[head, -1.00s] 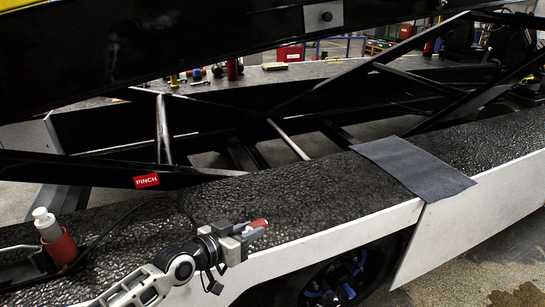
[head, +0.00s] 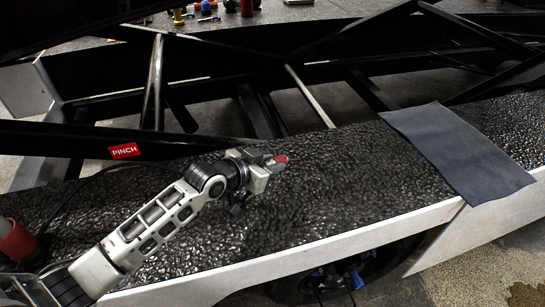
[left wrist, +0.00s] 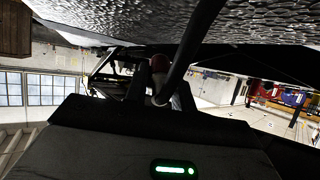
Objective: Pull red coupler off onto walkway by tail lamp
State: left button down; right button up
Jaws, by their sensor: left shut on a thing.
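My left gripper (head: 276,161) is over the black textured walkway (head: 330,185) in the head view. It is shut on a small red coupler (head: 281,159), whose red end sticks out past the fingertips. In the left wrist view the coupler (left wrist: 159,64) shows red with a pale lower part, between the dark fingers. A dark bar or hose crosses close beside it there. I cannot tell whether the coupler touches the walkway. I cannot make out a tail lamp. My right gripper is not in view.
A grey mat (head: 460,155) lies across the walkway to the right. A red cylinder (head: 16,240) stands at the far left. A black frame with a red PINCH label (head: 124,151) runs behind the walkway. A white side panel (head: 300,258) edges the front. The walkway between gripper and mat is clear.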

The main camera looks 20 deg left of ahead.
pick_arm(q)
jog(key=shift+f+b, duration=2.3)
jog(key=shift+f, duration=0.25)
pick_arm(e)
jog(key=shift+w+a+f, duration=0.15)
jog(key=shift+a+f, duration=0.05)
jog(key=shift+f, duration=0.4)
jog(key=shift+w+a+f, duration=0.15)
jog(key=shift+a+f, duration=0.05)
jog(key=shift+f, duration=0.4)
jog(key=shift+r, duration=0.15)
pick_arm(q)
jog(key=c, duration=1.1)
grip_release()
jog(key=shift+p+v, duration=0.3)
jog(key=shift+v, duration=7.65)
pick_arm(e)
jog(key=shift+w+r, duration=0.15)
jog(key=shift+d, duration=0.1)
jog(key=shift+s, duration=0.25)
